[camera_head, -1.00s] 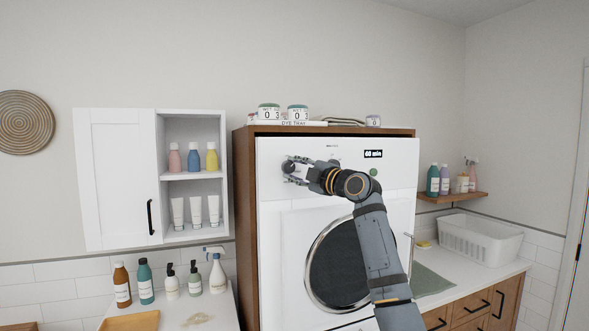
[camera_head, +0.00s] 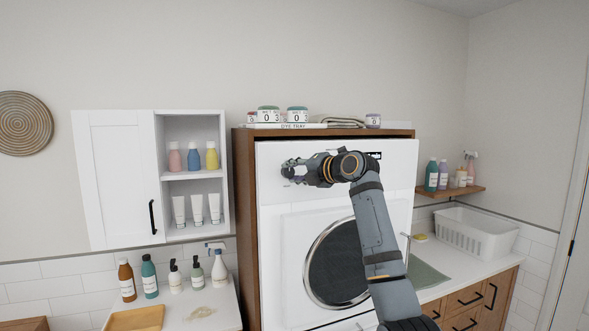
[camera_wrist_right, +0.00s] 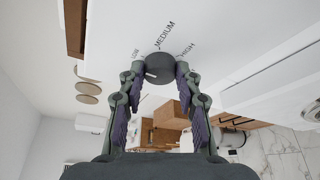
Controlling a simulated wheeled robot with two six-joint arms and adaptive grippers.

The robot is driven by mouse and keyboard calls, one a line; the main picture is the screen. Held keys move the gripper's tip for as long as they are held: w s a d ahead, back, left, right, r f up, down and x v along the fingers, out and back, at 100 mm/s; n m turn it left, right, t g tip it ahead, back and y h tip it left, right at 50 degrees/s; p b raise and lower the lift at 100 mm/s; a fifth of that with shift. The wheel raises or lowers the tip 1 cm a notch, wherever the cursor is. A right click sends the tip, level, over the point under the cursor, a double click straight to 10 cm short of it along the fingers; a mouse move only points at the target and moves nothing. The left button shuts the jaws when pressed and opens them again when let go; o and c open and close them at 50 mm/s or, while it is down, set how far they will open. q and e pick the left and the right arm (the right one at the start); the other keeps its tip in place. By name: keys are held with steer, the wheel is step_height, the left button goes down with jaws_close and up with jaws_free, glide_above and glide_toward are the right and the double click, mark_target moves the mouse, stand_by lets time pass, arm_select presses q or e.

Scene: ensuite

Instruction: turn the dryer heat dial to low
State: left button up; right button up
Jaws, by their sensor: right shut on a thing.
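The white dryer (camera_head: 283,230) stands in a wooden surround. Its dark round heat dial (camera_wrist_right: 160,68) shows in the right wrist view, with LOW, MEDIUM and HIGH printed in an arc beyond it. A short pale mark sits on the left part of the dial's face; I cannot tell exactly which label it lines up with. My right gripper (camera_wrist_right: 155,76) is shut on the dial, one finger on each side. In the head view my right gripper (camera_head: 290,170) is at the upper left of the dryer front and hides the dial. My left gripper is out of view.
My right arm crosses the dryer front and partly covers the round door (camera_head: 335,265) and display (camera_head: 375,155). A white cabinet (camera_head: 115,175) is at the left. A tray (camera_head: 285,126) with jars tops the surround. A white basket (camera_head: 477,235) is on the right counter.

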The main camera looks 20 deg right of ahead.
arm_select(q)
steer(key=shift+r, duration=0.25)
arm_select(e)
steer(key=shift+n, duration=0.3)
steer(key=o, duration=1.2)
steer(key=shift+c, duration=0.2)
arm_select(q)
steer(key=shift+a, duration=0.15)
arm_select(e)
steer(key=v, duration=1.2)
steer(key=shift+r, duration=0.1)
